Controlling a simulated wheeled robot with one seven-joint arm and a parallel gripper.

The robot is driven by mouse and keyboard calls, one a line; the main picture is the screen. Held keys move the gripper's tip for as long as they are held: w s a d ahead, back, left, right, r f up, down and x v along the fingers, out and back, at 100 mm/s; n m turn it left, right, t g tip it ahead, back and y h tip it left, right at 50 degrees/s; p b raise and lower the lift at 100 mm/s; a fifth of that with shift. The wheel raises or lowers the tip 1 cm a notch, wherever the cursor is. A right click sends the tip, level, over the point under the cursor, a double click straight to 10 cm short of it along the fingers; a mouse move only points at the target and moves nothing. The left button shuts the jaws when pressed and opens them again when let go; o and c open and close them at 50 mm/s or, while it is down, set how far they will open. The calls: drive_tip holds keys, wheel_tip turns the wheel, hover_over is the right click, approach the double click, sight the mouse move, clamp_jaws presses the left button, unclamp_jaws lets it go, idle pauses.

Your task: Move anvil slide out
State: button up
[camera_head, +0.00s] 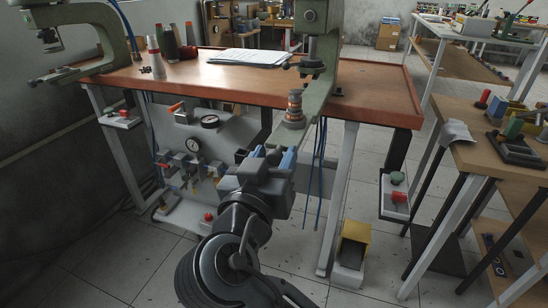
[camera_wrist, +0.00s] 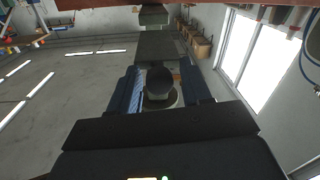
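The anvil slide seems to be the stepped round piece with a copper-coloured band (camera_head: 294,105) on the lower arm of the right green press (camera_head: 325,85), at the table's front edge. My gripper (camera_head: 272,156) is just below and in front of it, its bluish fingers pointing up toward the press. In the wrist view my gripper (camera_wrist: 160,92) has its two fingers apart, with a dark round knob (camera_wrist: 160,82) on a wider disc between them. Narrow gaps show beside the knob; whether a finger touches the disc cannot be told.
The orange-edged table (camera_head: 220,72) holds papers (camera_head: 249,57), spools and a second green press (camera_head: 82,40) at left. Blue hoses (camera_head: 319,165) hang right of my gripper. A pneumatic panel with gauges (camera_head: 210,122) stands under the table. A wooden side table (camera_head: 510,165) is at right.

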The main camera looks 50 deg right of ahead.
drive_tip(key=shift+o, duration=0.4)
drive_tip(key=v, duration=0.7)
drive_tip(key=shift+s+a, duration=0.2)
drive_tip(key=shift+a, duration=0.15)
drive_tip(key=shift+f, duration=0.1)
